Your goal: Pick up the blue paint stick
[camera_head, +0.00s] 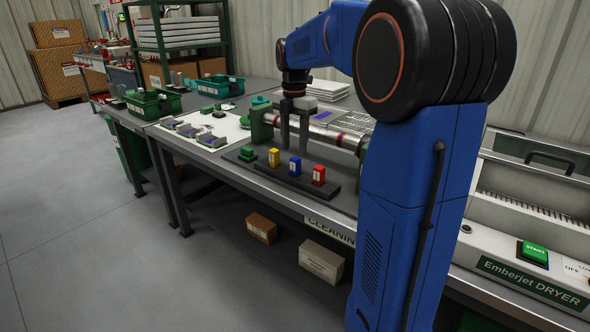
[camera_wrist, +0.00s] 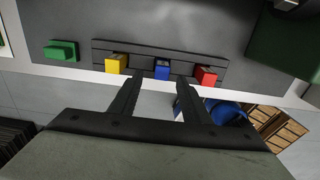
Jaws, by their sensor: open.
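The blue paint stick (camera_head: 295,166) stands upright in a dark rack (camera_head: 268,170) on the table, between a yellow stick (camera_head: 275,159) and a red stick (camera_head: 319,175). In the wrist view the blue stick (camera_wrist: 162,69) lies ahead of the fingertips, roughly midway between them. My gripper (camera_head: 294,150) points down just above and behind the sticks in the head view. Its two fingers (camera_wrist: 158,88) are apart with nothing between them. The fingers look clear of the sticks, but the exact gap is hard to tell.
A green block (camera_head: 247,154) sits left of the rack. A metal roller (camera_head: 330,135) in green supports lies behind it. Green bins (camera_head: 153,103) stand farther left, and a dryer (camera_head: 530,255) stands at the right. The floor (camera_head: 80,230) at left is clear.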

